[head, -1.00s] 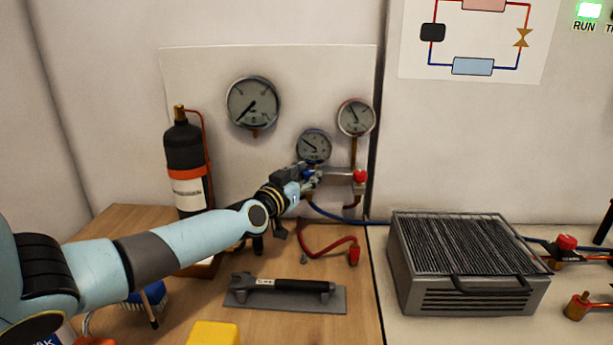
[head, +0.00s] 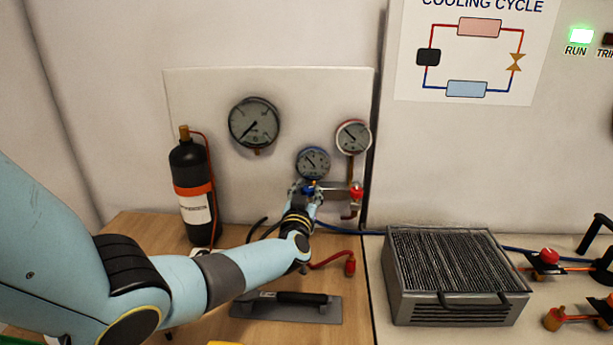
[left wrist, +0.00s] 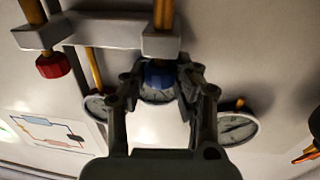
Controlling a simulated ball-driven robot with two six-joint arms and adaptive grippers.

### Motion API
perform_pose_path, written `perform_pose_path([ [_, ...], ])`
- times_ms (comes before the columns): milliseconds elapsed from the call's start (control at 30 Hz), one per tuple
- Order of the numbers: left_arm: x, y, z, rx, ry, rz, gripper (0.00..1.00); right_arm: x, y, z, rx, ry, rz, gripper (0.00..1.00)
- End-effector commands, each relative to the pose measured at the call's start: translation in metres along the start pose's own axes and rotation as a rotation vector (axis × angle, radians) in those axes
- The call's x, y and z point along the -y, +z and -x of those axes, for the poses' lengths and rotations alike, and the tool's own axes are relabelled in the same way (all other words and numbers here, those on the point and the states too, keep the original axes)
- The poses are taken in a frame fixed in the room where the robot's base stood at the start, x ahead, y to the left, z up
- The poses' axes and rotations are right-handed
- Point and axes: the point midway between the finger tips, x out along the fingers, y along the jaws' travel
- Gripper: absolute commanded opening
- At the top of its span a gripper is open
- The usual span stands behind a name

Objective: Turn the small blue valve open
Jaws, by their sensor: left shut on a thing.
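The small blue valve knob (left wrist: 158,75) sits on a grey block of the gauge manifold, with a copper pipe behind it. In the left wrist view it is between the two fingers of my left gripper (left wrist: 160,85), which is shut on it. In the head view the gripper (head: 305,189) is at the manifold, just under the small blue-rimmed gauge (head: 313,163). Only a little of the blue knob (head: 309,190) shows there, and the fingers hide most of it. My right gripper is in neither view.
A red valve knob (head: 356,192) is close on the right of the manifold. A black cylinder (head: 192,180) stands at left. A trowel-like tool (head: 290,308) and a red hose (head: 335,260) lie on the wooden top. A grey finned box (head: 450,290) stands at right.

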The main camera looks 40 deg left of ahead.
Motion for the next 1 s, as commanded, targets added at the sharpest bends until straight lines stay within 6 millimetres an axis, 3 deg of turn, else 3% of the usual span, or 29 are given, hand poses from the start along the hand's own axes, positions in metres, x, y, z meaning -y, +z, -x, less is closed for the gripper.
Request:
perform_pose_path([
  [100,-0.004,-0.003,-0.001,0.0,-0.11,0.003,0.0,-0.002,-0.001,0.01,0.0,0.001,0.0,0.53],
  [267,-0.006,0.002,-0.002,0.0,-0.262,0.003,0.0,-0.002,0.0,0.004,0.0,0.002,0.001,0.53],
  [700,-0.008,0.006,-0.004,-0.002,-0.633,0.002,0.0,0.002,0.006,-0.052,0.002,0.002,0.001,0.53],
  [1000,-0.009,0.004,-0.004,0.0,-0.775,0.001,0.0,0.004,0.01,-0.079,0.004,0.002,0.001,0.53],
])
